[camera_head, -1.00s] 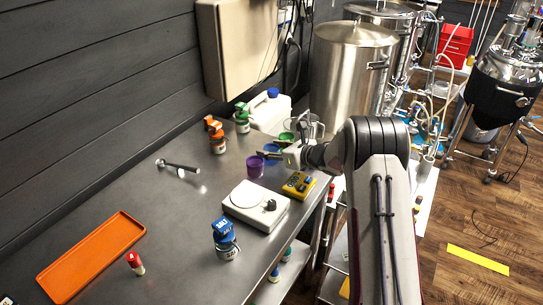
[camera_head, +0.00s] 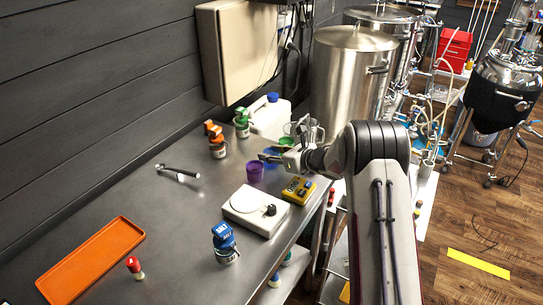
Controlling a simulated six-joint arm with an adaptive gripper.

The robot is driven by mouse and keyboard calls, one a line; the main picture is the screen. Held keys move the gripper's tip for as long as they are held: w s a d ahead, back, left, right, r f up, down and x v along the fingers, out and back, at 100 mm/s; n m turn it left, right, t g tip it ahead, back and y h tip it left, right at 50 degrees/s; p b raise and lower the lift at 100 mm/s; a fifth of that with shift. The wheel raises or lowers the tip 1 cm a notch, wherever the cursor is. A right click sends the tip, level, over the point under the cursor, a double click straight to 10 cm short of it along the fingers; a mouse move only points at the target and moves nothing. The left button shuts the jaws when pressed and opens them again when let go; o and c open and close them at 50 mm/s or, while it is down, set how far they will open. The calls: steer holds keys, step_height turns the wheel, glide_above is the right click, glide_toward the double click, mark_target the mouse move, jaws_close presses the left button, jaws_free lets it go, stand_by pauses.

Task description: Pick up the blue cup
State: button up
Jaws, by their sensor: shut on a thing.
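The blue cup (camera_head: 271,151) is on the far part of the grey metal bench, between a purple cup and a green cup. My gripper (camera_head: 273,156) reaches in from the right, and its fingers are shut on the blue cup. The fingers and the gripper body hide part of the cup. I cannot tell whether its base is clear of the bench.
The purple cup (camera_head: 254,172) stands close in front, and the green cup (camera_head: 286,141) just behind. A yellow device (camera_head: 298,190) and a white scale (camera_head: 255,210) are nearer. A white jug (camera_head: 270,115) stands behind. The bench (camera_head: 160,215) has free room left of the scale.

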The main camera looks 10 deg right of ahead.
step_height(320, 180, up, 10)
stand_by(0.6)
